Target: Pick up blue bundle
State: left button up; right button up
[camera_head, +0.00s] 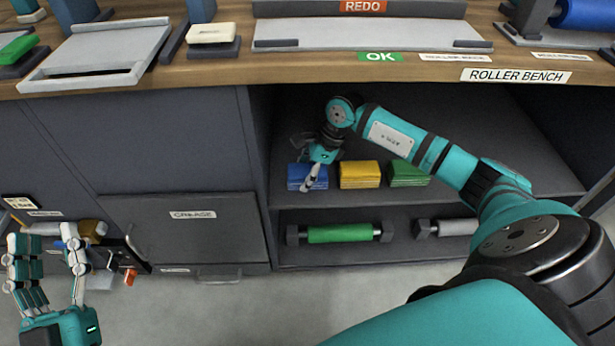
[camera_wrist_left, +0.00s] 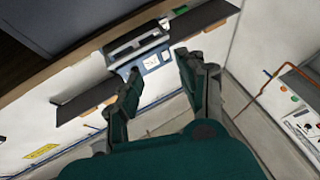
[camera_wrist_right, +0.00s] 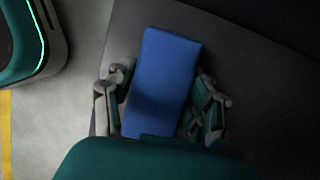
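The blue bundle (camera_head: 295,178) lies on the upper shelf of the open bench bay, at the left of a row of bundles. My right gripper (camera_head: 311,166) is over it and partly hides it in the head view. In the right wrist view the blue bundle (camera_wrist_right: 167,75) lies between the two fingers of my right gripper (camera_wrist_right: 165,92), one finger on each side. The fingers are spread and close to its sides; firm contact cannot be made out. My left gripper (camera_head: 46,240) is open and empty at the far left, and it also shows in the left wrist view (camera_wrist_left: 158,75).
A yellow bundle (camera_head: 360,174) and a green bundle (camera_head: 408,173) stand just right of the blue one. A green roller (camera_head: 340,234) and a grey roller (camera_head: 457,227) lie on the lower shelf. The bench top (camera_head: 230,70) overhangs the bay.

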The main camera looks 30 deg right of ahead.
jog(key=c, duration=0.7)
jog(key=shift+r, duration=0.1)
jog(key=shift+c, duration=0.2)
